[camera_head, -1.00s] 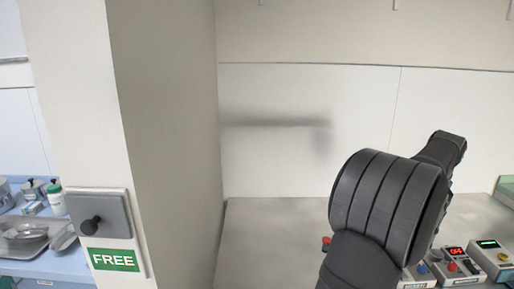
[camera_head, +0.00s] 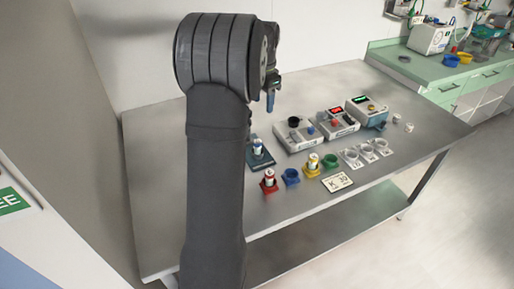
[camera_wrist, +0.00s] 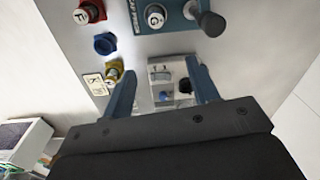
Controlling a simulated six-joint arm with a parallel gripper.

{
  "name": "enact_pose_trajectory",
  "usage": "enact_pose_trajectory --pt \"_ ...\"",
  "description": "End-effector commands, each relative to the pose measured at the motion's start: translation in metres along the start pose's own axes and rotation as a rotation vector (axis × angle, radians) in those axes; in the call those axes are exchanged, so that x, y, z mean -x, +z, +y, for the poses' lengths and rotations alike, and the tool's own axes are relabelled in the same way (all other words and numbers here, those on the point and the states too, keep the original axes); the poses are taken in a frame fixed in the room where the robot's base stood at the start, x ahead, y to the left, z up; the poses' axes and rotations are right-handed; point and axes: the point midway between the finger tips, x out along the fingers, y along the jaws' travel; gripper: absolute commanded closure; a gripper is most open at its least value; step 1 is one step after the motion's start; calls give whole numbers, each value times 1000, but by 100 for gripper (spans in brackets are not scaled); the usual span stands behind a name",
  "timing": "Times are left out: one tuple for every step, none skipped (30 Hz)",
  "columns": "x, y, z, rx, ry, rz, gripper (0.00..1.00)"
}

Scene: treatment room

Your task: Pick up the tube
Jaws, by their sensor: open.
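Several capped tubes stand in holders on the steel table. One tube (camera_head: 259,146) is upright in a blue-grey stand (camera_head: 262,161); it shows from above, marked G (camera_wrist: 155,16), in the wrist view. A tube in a red holder (camera_head: 269,179) is marked F (camera_wrist: 84,14) in the wrist view. Another tube stands in a yellow holder (camera_head: 313,163). Which tube is meant cannot be told. My gripper (camera_wrist: 161,68) is open and empty, with its blue fingers apart above a grey device. In the head view, part of my gripper (camera_head: 270,98) shows beyond my arm.
Blue (camera_head: 291,177) and green (camera_head: 330,161) holders, white ring holders (camera_head: 367,153) and a label card (camera_head: 337,182) stand on the table (camera_head: 300,215). Boxy devices (camera_head: 338,121) are behind them. A dark knob (camera_wrist: 212,24) rises near the G tube. The table's right side is mostly clear.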

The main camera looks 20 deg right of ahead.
Motion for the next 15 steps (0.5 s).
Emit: enact_pose_trajectory --pt "-7 10 -3 18 24 -13 46" --pt "-10 13 -3 23 35 -19 46" --pt "-15 16 -3 27 45 -23 46" --pt "-18 17 -3 29 49 -25 46" --pt "-22 18 -3 29 50 -26 46" --pt "-29 18 -2 29 50 -26 46" --pt "-35 18 -2 28 50 -26 46" --pt "-41 18 -1 28 50 -26 46" --pt "-50 18 -1 28 50 -27 46" --pt "-57 18 -1 28 49 -26 46" --pt "-64 18 0 28 50 -27 46" --pt "-72 18 0 28 49 -26 46" --pt "-79 19 0 28 49 -26 46" --pt "-86 19 0 28 49 -26 46" --pt "-94 19 1 28 49 -27 46"
